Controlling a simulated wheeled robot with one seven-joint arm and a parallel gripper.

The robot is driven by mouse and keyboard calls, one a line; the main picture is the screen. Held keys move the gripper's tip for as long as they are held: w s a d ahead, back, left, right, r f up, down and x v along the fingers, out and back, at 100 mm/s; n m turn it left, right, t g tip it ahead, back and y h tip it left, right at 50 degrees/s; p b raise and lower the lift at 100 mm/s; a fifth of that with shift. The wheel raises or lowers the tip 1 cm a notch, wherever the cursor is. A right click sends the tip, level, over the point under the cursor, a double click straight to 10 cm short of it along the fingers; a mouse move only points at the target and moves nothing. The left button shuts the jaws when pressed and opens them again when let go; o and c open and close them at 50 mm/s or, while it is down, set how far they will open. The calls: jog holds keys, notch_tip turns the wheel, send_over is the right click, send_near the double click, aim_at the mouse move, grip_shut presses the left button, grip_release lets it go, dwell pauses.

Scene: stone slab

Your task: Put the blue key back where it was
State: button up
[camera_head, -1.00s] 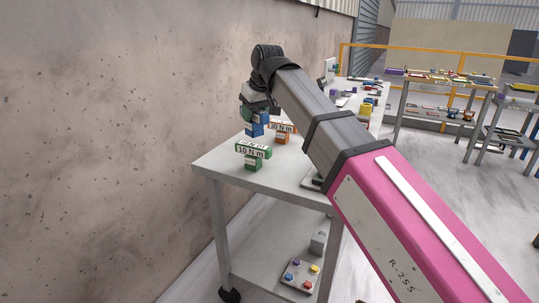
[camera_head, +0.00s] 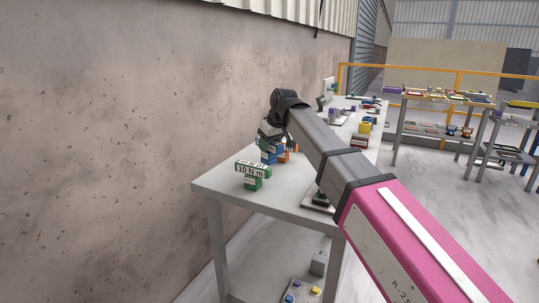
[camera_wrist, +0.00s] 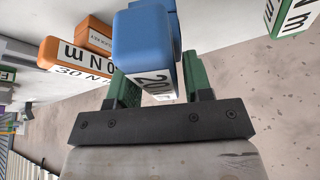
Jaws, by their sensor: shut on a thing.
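The blue key (camera_wrist: 145,40), a T-shaped block with a white label starting "20", is between the green fingers of my gripper (camera_wrist: 160,88) in the wrist view. My gripper is shut on it. In the head view the blue key (camera_head: 268,153) hangs upright below my wrist, at the wall side of the grey table (camera_head: 225,187); whether it touches the top cannot be told. An orange "30 N m" key (camera_head: 289,153) is partly hidden behind it; it also shows in the wrist view (camera_wrist: 75,60). A green "10 N m" key (camera_head: 252,171) stands nearer, apart from it.
A rough wall (camera_head: 120,150) runs close along the table's left side. A dark device (camera_head: 320,198) sits at the table's right edge, below my arm. Farther back are several items, including a yellow block (camera_head: 364,128). The near left corner of the table is clear.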

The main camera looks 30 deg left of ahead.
aim_at(270, 153)
jog(key=shift+f, duration=1.95)
jog(key=o, duration=1.3)
jog(key=shift+f, duration=0.15)
jog(key=v, duration=1.2)
jog(key=shift+s, duration=0.1)
jog(key=shift+d, duration=0.1)
